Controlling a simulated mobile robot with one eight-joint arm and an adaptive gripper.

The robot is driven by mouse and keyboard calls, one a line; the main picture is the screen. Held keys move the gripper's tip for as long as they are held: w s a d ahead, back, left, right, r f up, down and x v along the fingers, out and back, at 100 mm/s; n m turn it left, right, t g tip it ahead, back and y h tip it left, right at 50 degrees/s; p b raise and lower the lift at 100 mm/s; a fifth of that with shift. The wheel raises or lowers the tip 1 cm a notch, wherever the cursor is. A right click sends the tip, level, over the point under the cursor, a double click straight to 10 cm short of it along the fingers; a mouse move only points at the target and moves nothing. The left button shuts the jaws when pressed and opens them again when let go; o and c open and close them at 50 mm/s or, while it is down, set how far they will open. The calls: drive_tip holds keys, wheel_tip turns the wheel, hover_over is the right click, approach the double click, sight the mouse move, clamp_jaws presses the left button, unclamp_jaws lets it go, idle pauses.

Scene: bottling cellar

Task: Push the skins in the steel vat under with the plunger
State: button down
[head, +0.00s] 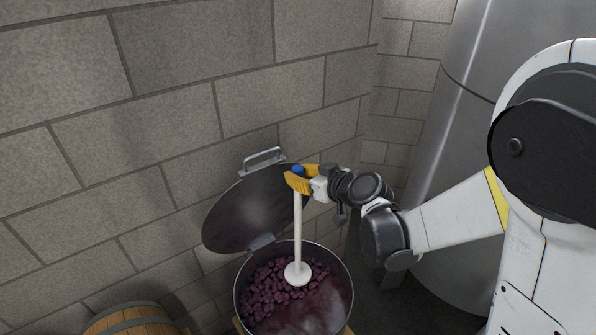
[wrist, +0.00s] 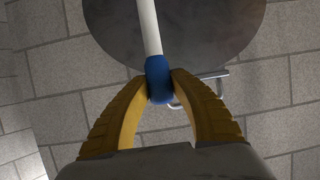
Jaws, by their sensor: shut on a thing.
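The steel vat (head: 348,285) stands by the block wall, open at the top. Dark purple skins (head: 262,287) lie at its left and back, and wet reddish liquid shows at the front right. The plunger (head: 297,232) is a white rod with a round white disc at its foot and a blue grip on top. It stands nearly upright, its disc at the level of the skins; whether the disc presses on them I cannot tell. My gripper (head: 297,178) is shut on the blue grip, which also shows between the yellow fingers in the wrist view (wrist: 160,80).
The vat's round lid (head: 235,222) stands open, tilted back toward the wall, with a metal handle (head: 262,157) on its edge. A wooden barrel (head: 130,318) is at the lower left. A large steel tank (head: 455,110) rises at the right behind my arm.

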sight(300, 206)
drive_tip(key=shift+f, duration=0.2)
wheel_tip(300, 206, down, 11)
drive_tip(key=b, duration=1)
idle(0.5)
drive_tip(key=shift+r, duration=0.1)
wheel_tip(300, 206, up, 12)
drive_tip(key=p, duration=0.8)
idle(0.5)
